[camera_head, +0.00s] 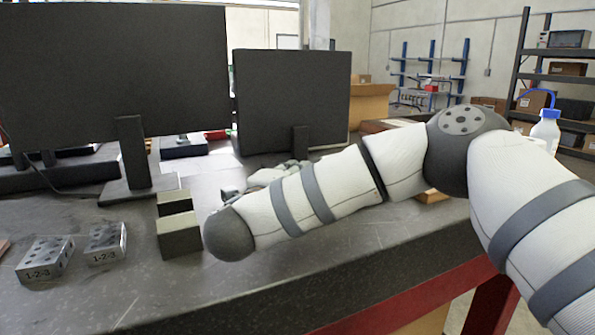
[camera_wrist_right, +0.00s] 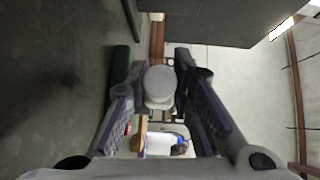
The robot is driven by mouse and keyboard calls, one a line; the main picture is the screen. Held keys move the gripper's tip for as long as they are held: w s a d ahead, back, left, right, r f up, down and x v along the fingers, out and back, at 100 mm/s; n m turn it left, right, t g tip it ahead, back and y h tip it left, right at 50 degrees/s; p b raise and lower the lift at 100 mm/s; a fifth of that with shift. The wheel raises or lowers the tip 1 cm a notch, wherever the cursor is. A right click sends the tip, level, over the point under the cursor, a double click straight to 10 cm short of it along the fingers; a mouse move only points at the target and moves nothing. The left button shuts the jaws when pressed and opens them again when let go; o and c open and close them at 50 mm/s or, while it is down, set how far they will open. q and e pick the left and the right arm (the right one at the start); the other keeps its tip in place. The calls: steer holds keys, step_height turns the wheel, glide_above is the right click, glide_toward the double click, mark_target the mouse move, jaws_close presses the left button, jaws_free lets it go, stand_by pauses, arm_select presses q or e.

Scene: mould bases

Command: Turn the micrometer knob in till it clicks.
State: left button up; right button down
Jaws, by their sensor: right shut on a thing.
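In the right wrist view a pale, round knob-like end (camera_wrist_right: 160,80) lies between the two fingers of my right gripper (camera_wrist_right: 162,88). The fingers are shut on it, one on each side. I take it to be the micrometer knob; its scale and the rest of the micrometer cannot be made out. In the head view my right arm reaches in from the right across the table, and the forearm hides most of the gripper and what it holds. My left gripper is in neither view.
Two metal 1-2-3 blocks (camera_head: 45,260) (camera_head: 106,243) and two dark grey-green blocks (camera_head: 178,236) (camera_head: 174,201) stand on the dark table (camera_head: 150,295), left of my wrist. Two monitors (camera_head: 110,70) (camera_head: 292,98) stand behind. A blue-capped white bottle (camera_head: 545,131) is at the right.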

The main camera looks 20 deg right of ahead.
steer(key=shift+m+t+h, duration=0.5)
steer(key=shift+m+h, duration=0.1)
steer(key=shift+m, duration=0.3)
steer(key=c, duration=1.4)
jaws_free()
